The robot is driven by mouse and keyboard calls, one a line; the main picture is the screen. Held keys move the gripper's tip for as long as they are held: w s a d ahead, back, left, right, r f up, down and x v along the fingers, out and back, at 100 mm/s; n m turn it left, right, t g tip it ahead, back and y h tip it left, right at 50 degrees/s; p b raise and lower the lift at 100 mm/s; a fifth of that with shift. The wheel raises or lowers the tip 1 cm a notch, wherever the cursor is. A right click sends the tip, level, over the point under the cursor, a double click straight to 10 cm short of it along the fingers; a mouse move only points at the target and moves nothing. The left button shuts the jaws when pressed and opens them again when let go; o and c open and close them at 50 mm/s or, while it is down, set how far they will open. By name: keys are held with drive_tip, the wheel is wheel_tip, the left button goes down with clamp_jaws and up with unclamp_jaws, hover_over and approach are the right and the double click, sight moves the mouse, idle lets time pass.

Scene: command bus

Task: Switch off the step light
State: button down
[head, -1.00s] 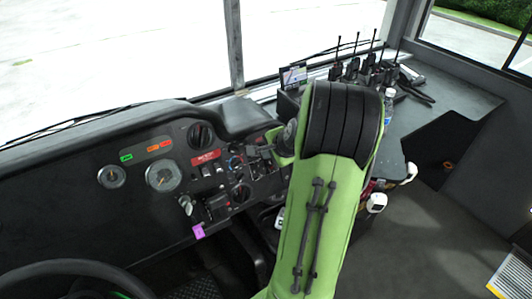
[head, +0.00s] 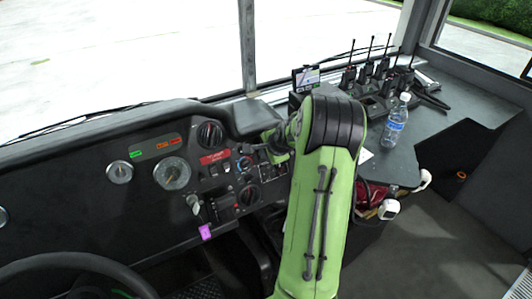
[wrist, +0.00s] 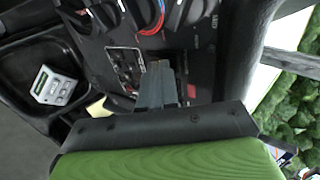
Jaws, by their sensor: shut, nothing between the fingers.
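The step light's switch cannot be picked out by its label in either view. The dashboard's switch panel (head: 222,172) carries small rocker switches and round knobs. My gripper (head: 268,153) is at the right part of this panel, partly hidden behind my green arm. In the wrist view my gripper (wrist: 158,68) is shut and empty, with its fingertips close over the panel. A group of small switches (wrist: 126,66) lies just left of the fingertips. I cannot tell whether the fingertips touch the panel.
Large round knobs (wrist: 185,12) sit above the fingertips in the wrist view. A tray with a small white device (wrist: 53,85) is at left. In the head view, several radios (head: 380,75) and a water bottle (head: 396,124) stand on the right counter. The steering wheel (head: 75,270) is at lower left.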

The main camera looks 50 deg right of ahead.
drive_tip(key=shift+w+r, duration=0.1)
drive_tip(key=shift+w, duration=0.1)
drive_tip(key=shift+r, duration=0.1)
drive_tip(key=shift+r+p, duration=0.7)
drive_tip(key=shift+r, duration=0.05)
